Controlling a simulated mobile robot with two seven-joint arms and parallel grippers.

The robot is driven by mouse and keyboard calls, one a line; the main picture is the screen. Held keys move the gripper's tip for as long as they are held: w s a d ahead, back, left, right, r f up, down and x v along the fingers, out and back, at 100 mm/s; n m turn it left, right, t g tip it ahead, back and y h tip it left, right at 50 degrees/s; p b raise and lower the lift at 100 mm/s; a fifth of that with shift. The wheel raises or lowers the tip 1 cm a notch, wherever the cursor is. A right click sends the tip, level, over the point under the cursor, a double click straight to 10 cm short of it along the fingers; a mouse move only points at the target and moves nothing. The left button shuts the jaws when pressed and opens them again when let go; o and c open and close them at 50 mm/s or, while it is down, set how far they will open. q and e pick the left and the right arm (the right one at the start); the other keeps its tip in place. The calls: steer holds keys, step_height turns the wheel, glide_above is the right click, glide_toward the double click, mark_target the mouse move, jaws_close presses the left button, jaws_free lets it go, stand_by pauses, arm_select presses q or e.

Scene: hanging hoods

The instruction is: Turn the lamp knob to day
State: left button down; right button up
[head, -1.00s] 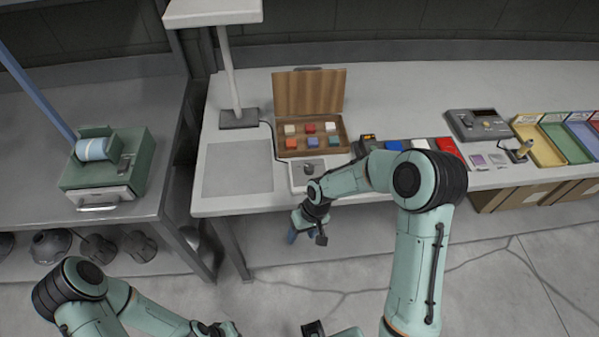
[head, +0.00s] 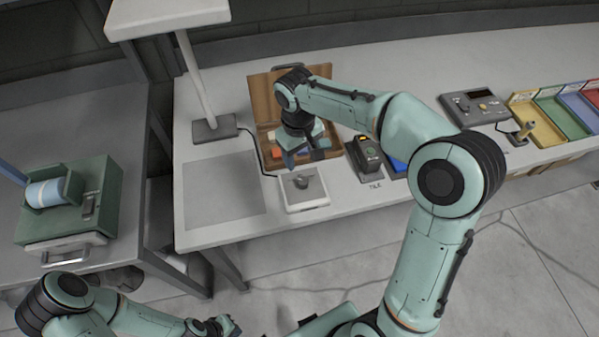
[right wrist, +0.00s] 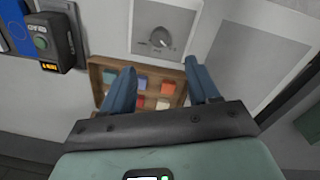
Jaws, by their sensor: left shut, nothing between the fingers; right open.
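The lamp knob (head: 303,181) is a grey dial on a small white control box (head: 318,202) near the table's front edge. In the right wrist view the knob (right wrist: 160,38) shows with its marks, too small to read. My right gripper (head: 303,160) is open and empty, pointing down above the front of the wooden box, just behind the knob and apart from it. Its blue fingers (right wrist: 160,78) are spread in the right wrist view. The lamp (head: 170,14) has a white hood on a post. My left gripper (head: 226,326) is shut and empty, low at the bottom edge.
The open wooden box (head: 260,100) holds coloured tiles behind the knob. A grey mat (head: 222,200) lies left of it. A dark device (head: 366,158) labelled TILE stands to the right. A green machine (head: 85,205) sits on the left bench. Coloured trays (head: 540,120) are far right.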

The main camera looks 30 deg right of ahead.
mark_target(303, 180)
steer(key=f, duration=1.1)
steer(key=shift+d+f+b, duration=0.25)
steer(key=shift+d+b, duration=0.1)
steer(key=shift+b, duration=0.05)
steer(key=c, duration=1)
